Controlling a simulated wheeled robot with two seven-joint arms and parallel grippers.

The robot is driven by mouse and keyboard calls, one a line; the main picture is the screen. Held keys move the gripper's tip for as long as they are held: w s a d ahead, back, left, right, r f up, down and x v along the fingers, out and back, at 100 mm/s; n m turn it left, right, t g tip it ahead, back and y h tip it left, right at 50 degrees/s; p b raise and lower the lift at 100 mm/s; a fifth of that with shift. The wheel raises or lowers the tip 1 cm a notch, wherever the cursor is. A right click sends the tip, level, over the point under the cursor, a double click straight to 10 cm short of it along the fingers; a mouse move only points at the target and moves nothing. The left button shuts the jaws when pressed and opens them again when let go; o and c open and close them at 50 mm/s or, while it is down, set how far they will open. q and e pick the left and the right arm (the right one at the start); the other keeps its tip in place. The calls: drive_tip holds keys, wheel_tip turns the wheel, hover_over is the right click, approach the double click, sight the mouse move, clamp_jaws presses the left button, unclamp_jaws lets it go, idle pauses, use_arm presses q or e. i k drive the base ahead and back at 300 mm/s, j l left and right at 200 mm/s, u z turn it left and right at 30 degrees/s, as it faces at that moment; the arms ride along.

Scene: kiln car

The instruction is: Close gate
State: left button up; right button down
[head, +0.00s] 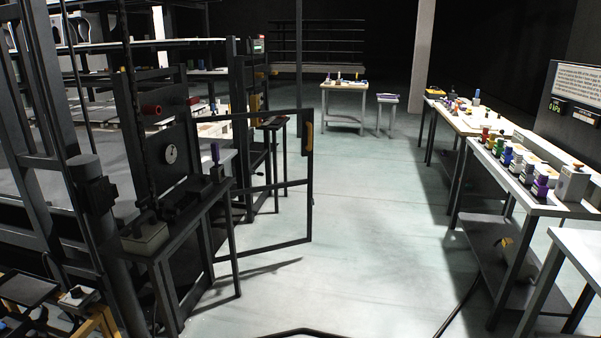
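The gate (310,193) is a dark open metal frame left of the middle in the head view. It stands swung out over the pale floor, with its free edge toward the middle of the room. A yellow handle (309,135) sits high on that free edge. The gate's left side is partly hidden behind a dark panel with a round gauge (170,153) and a small dark table (187,221). Neither of my grippers shows in this view.
Dark racks and posts (40,90) fill the left. A white table (342,118) stands at the back. The floor (375,235) between gate and workbench is clear, apart from a cable (462,305).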

sight(307, 114)
drive_tip(key=i+l+z, duration=0.1)
drive_tip(key=i+z, duration=0.3)
drive_tip(key=i, duration=1)
drive_tip(key=i+l+u, duration=0.2)
drive_tip(key=i+u, duration=0.3)
drive_tip(key=i, duration=0.25)
drive_tip(key=i+l+u, duration=0.5)
drive_tip(key=i, duration=0.2)
drive_tip(key=i+l+u, duration=0.5)
drive_tip(key=l, duration=0.25)
drive_tip(key=i, duration=0.1)
